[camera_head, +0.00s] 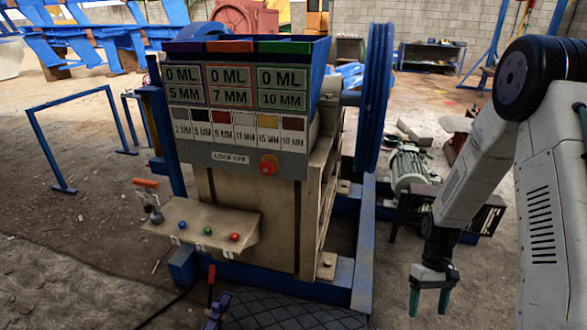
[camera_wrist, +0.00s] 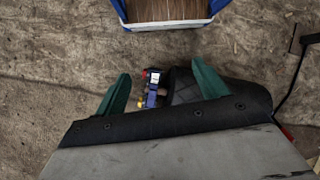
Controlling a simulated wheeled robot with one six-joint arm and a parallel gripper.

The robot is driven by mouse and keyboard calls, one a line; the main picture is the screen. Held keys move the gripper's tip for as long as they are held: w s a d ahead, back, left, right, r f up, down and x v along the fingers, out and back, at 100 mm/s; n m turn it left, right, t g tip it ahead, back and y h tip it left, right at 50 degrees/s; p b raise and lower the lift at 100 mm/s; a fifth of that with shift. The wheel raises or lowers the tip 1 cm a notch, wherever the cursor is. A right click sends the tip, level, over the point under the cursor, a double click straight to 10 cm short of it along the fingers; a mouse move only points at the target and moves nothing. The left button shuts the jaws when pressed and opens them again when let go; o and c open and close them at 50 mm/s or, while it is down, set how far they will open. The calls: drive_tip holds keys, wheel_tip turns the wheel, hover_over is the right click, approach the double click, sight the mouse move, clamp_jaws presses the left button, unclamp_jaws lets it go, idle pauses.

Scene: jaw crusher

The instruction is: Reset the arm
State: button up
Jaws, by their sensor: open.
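My gripper (camera_head: 429,301) hangs at the lower right in the head view, below my arm, with its two green fingers pointing down. The fingers are apart with nothing between them. In the wrist view my gripper (camera_wrist: 160,90) also shows open, its green fingers spread over the ground. The jaw crusher (camera_head: 250,215) stands in the middle of the head view, to the left of my gripper and apart from it. Its front has a display panel (camera_head: 240,88), a red knob (camera_head: 268,165) and a small control shelf (camera_head: 205,226) with blue, green and red buttons and an orange-handled lever (camera_head: 148,190).
A blue flywheel (camera_head: 375,95) and blue base rails (camera_head: 362,250) lie between the crusher and my arm. A motor (camera_head: 408,168) sits behind my gripper. A black ribbed mat-like part (camera_head: 285,312) is at the bottom. A blue rail (camera_head: 50,150) stands left. Open dirt ground lies left.

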drive_tip(key=s+a+r+m, duration=0.1)
drive_tip(key=s+a+r, duration=0.15)
drive_tip(key=r, duration=0.65)
drive_tip(key=s+a+r+m, duration=0.1)
drive_tip(key=s+r, duration=0.2)
drive_tip(key=r, duration=0.6)
drive_tip(key=s+a+r+t, duration=0.2)
drive_tip(key=s+r, duration=0.4)
drive_tip(key=r, duration=0.3)
drive_tip(key=s+a+r+t+h, duration=0.1)
drive_tip(key=s+a+r+t, duration=0.2)
drive_tip(key=s+r+t, duration=0.2)
wheel_tip(320, 180, up, 4)
drive_tip(key=shift+s+a, duration=0.2)
drive_tip(key=shift+s, duration=1.05)
